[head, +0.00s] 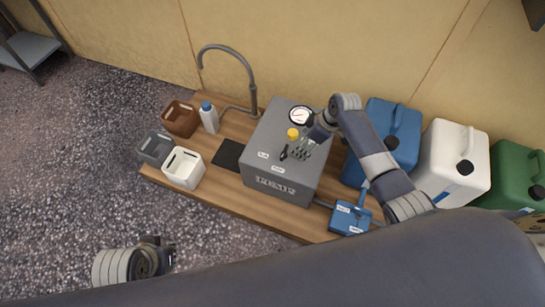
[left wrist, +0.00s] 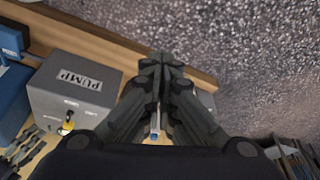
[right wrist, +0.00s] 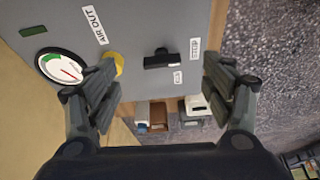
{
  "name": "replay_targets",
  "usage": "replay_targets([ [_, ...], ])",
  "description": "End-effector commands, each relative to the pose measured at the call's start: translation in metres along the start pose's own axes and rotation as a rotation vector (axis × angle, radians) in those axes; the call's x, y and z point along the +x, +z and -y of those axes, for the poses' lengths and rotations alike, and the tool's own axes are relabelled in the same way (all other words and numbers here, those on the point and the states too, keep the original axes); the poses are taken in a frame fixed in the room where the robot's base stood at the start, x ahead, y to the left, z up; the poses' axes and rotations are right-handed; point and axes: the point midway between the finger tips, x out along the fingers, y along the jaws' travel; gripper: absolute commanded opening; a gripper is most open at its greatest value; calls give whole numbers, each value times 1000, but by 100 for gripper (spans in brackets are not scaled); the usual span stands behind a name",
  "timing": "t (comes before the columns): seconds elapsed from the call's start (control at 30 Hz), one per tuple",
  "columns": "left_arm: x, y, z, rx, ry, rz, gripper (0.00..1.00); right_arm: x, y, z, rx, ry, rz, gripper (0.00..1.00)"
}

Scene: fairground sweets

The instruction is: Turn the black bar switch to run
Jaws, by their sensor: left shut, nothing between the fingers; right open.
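The black bar switch (right wrist: 160,59) sits on the top panel of the grey pump box (head: 285,118). In the right wrist view its bar lies across the picture, with one small white label (right wrist: 195,48) off its right end and another (right wrist: 178,77) below right; I cannot read them surely. My right gripper (right wrist: 162,76) is open above the panel, its fingers apart on either side of the switch and not visibly touching it. In the head view the right gripper (head: 303,151) is close beside the switch (head: 283,154). My left gripper (left wrist: 163,90) is shut and empty, off the bench's front edge.
A yellow knob (right wrist: 118,63) is close by the right gripper's left finger, near a dial gauge (right wrist: 61,67). A blue box (head: 349,219) and large cans (head: 454,160) stand right of the pump. Small containers (head: 183,168) and a tap (head: 252,88) are left.

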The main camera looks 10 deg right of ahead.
Motion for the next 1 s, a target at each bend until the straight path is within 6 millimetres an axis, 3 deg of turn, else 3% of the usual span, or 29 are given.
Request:
replay_targets([
  [0.23, -17, 2, 0, -1, -1, -15, 0, -9, -15, -6, -70, -16, -21, 75],
  [0.43, -6, -3, -1, 0, 0, -49, 0, 19, -16, -4, -69, -19, -21, 75],
  [0.73, -7, -68, -8, 9, 14, -320, 0, 43, -17, -4, -69, -17, -21, 75],
  [1.0, -21, -122, -15, 15, 27, -564, 0, 65, -16, -4, -68, -16, -20, 75],
])
